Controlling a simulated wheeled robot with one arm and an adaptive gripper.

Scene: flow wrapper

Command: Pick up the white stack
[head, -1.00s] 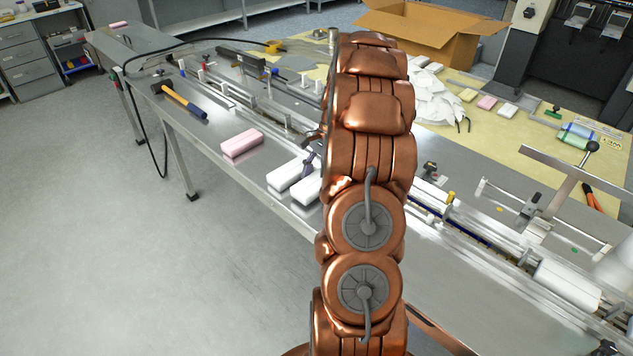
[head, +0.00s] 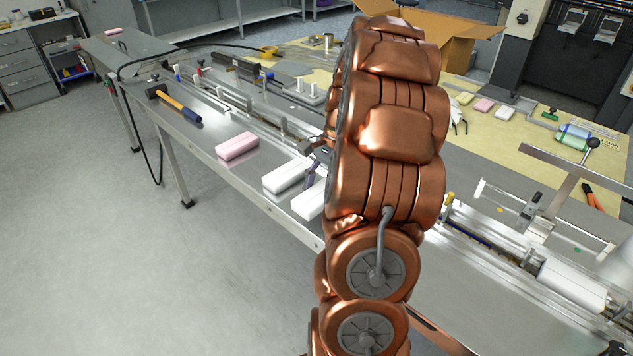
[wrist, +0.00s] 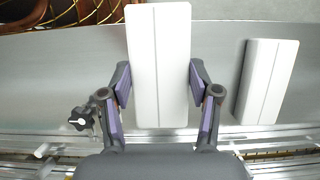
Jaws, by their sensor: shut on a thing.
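Two white stacks, each with a lengthwise seam, are in view. My gripper (wrist: 159,78) is shut on one white stack (wrist: 158,40), its dark fingers with purple pads pressed on both long sides. In the head view the held stack (head: 308,204) shows at the table's front edge, partly hidden by my arm. The other white stack (head: 285,177) lies beside it to the upper left; in the wrist view it lies to the right (wrist: 266,82), apart from the fingers. I cannot tell whether the held stack touches the table.
A pink stack (head: 237,147) and a hammer (head: 178,105) lie farther left along the steel table. The wrapper's rails and rods (head: 480,236) run behind the stacks. Bare tabletop (head: 462,300) lies to the right of my arm.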

